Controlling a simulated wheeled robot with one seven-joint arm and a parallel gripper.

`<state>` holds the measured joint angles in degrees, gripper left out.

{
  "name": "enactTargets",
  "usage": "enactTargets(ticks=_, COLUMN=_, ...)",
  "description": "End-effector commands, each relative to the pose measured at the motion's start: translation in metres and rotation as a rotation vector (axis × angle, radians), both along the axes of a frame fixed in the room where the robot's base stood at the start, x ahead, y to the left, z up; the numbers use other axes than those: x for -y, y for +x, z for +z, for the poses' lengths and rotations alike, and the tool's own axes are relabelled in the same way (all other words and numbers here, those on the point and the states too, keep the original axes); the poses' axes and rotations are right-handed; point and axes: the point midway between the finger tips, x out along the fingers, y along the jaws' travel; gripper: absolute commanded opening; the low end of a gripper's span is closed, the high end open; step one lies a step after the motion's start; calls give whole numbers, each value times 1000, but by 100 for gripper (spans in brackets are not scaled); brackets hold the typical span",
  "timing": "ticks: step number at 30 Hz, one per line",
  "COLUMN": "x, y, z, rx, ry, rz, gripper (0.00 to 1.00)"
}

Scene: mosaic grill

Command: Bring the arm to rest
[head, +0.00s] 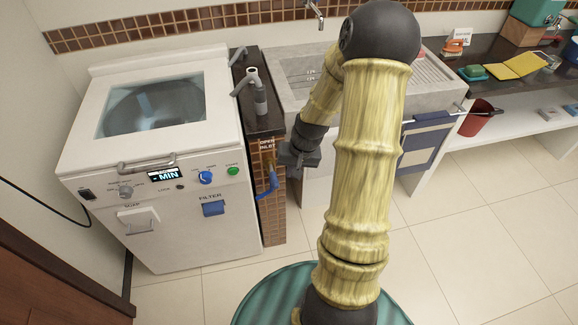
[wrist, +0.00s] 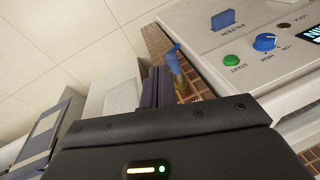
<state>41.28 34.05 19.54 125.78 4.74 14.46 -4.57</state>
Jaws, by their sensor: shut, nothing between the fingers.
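My arm rises from the bottom middle of the head view in yellow bamboo-like links, bends at a dark joint at the top and comes down toward the sink front. My gripper (head: 296,156) is the dark part at its end. It is shut and empty, just right of the brick-tiled pillar and above the floor. The blue inlet lever (head: 272,182) on the pillar is close to it, to its lower left. In the wrist view the dark gripper body fills the bottom, with the blue lever (wrist: 174,62) beyond it. I see no contact.
A white washing machine (head: 225,254) with buttons and a blue filter flap (head: 214,208) stands left of the pillar. A stone sink (head: 290,88) is behind my arm. A towel (head: 428,140) hangs on a rail near a red bucket (head: 478,118). The tiled floor at right is clear.

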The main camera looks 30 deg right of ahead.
Motion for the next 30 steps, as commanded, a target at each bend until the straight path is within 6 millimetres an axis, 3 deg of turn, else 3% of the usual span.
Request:
enactTargets(ticks=7, x=-1, y=0, z=1, rx=0, ry=-1, rz=2, gripper=0)
enactTargets(ticks=11, x=-10, y=-2, z=11, rx=-2, ry=-20, rz=29, gripper=0)
enactTargets(ticks=17, x=-49, y=-19, z=53, rx=-8, ry=-99, rz=145, gripper=0)
enactTargets(ticks=24, x=-102, y=-57, z=110, rx=13, ry=-187, rz=295, gripper=0)
enactTargets(ticks=30, x=-134, y=-93, z=144, rx=46, ry=-223, rz=392, gripper=0)
